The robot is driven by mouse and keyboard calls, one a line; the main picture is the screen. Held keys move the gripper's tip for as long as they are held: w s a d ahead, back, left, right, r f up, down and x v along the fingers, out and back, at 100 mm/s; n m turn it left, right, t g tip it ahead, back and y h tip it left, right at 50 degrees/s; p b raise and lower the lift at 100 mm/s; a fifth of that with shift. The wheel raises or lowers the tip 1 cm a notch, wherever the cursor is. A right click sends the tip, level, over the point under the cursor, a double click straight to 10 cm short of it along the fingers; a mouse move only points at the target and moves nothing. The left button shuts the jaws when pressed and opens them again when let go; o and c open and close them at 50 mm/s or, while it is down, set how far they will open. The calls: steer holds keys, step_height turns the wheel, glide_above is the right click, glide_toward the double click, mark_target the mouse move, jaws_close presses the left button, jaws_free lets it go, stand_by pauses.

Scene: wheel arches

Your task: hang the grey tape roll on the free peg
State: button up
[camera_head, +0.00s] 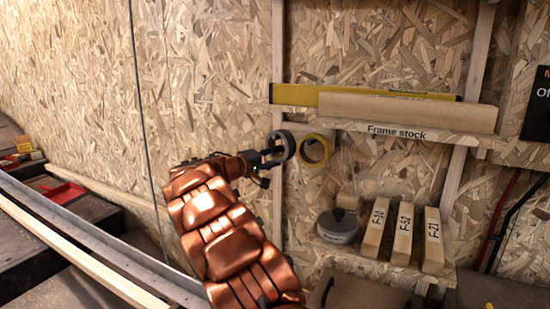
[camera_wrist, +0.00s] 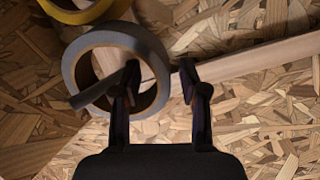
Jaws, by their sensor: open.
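The grey tape roll (camera_head: 289,140) is at the wall, just left of the yellow tape roll (camera_head: 314,163). In the wrist view the grey roll (camera_wrist: 78,65) appears to sit around a dark peg (camera_wrist: 90,96) that passes across its hole. How firmly the peg bears it cannot be told. My gripper (camera_head: 277,153) is at the grey roll. In the wrist view my gripper (camera_wrist: 158,74) is open, one finger at the roll's hole and the other outside its right rim. The rim lies between the fingers; contact is unclear.
A wooden shelf labelled Frame stock (camera_head: 410,133) is above right, with a yellow level (camera_head: 300,96) on it. A lower shelf holds a round lidded tin (camera_head: 337,232) and labelled wooden blocks (camera_head: 403,235). A vertical stud (camera_head: 278,60) runs behind. The wall to the left is clear.

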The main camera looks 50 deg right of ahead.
steer(key=shift+a, duration=0.1)
steer(key=w+a, duration=0.1)
steer(key=a, duration=1)
steer(key=shift+a+r, duration=0.15)
steer(key=shift+a, duration=0.25)
steer(key=s+a+r+g+y+p, duration=0.1)
steer(key=s+a+r+y+p, duration=0.3)
steer(key=s+p, duration=0.5)
steer(key=s+a+r+g+y+p, duration=0.1)
steer(key=s+a+r+y+p, duration=0.25)
steer(key=s+p, duration=0.55)
steer(key=s+a+r+n+t+y+p, duration=0.1)
steer(key=s+a+y+p, duration=0.4)
steer(key=s+a, duration=0.5)
steer(key=s+a+r+n+y+p, duration=0.3)
steer(key=s+a+p, duration=0.7)
steer(key=a, duration=0.7)
steer(key=shift+s+r+n+t+y, duration=0.35)
steer(key=shift+s+r+y, duration=0.4)
steer(key=shift+y, duration=0.3)
steer(key=shift+s+f, duration=0.1)
steer(key=shift+s, duration=0.05)
